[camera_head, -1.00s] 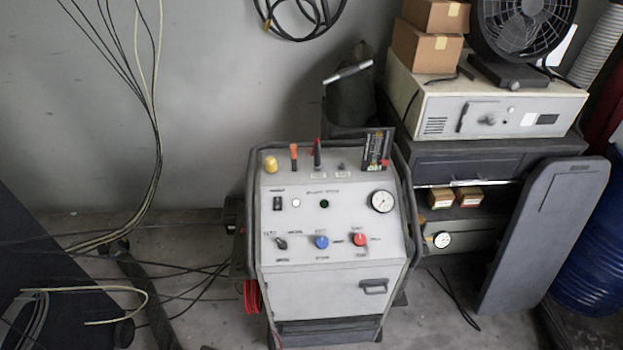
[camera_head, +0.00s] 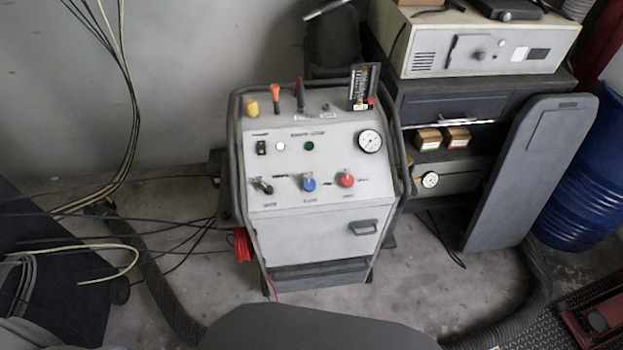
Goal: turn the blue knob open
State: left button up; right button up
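The blue knob (camera_head: 309,184) is on the sloped front panel of a grey control cabinet (camera_head: 330,243), in the middle of the head view. It sits in the lower row, between a black knob (camera_head: 262,186) on its left and a red knob (camera_head: 346,179) on its right. Which way the blue knob is turned is too small to tell. Neither of my grippers shows in the head view, and nothing touches the knob.
A grey bench with drawers (camera_head: 455,105) and a leaning dark panel (camera_head: 530,170) stand right of the cabinet. A blue barrel (camera_head: 588,195) is at the far right. Thick dark hoses (camera_head: 165,290) and cables lie on the floor. The cabinet's front is unobstructed.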

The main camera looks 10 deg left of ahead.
aim_at(309, 185)
jog(key=z, duration=2.05)
jog(key=k, duration=1.4)
jog(key=u, duration=1.65)
